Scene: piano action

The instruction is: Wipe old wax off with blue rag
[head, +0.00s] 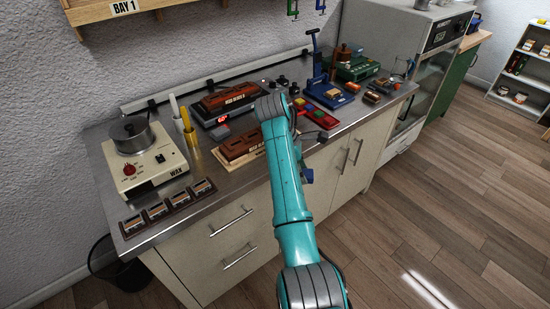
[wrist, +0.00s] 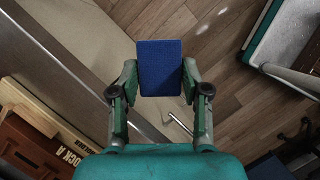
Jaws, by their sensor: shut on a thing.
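My gripper (wrist: 160,82) is shut on the blue rag (wrist: 160,58), a flat blue rectangle held between the two fingers in the wrist view. Behind it show the counter's front edge, the cabinet front and the wood floor, so the rag is held clear, out by the edge. In the head view my teal arm hides most of the gripper; a small blue patch (head: 308,176) shows just right of the arm. A cream wax heater (head: 150,170) marked WAX, with a grey pot (head: 131,135), stands at the counter's left. I cannot make out old wax on any surface.
Upright candle-like sticks (head: 187,128) stand left. Tools crowd the right side; the floor is open.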

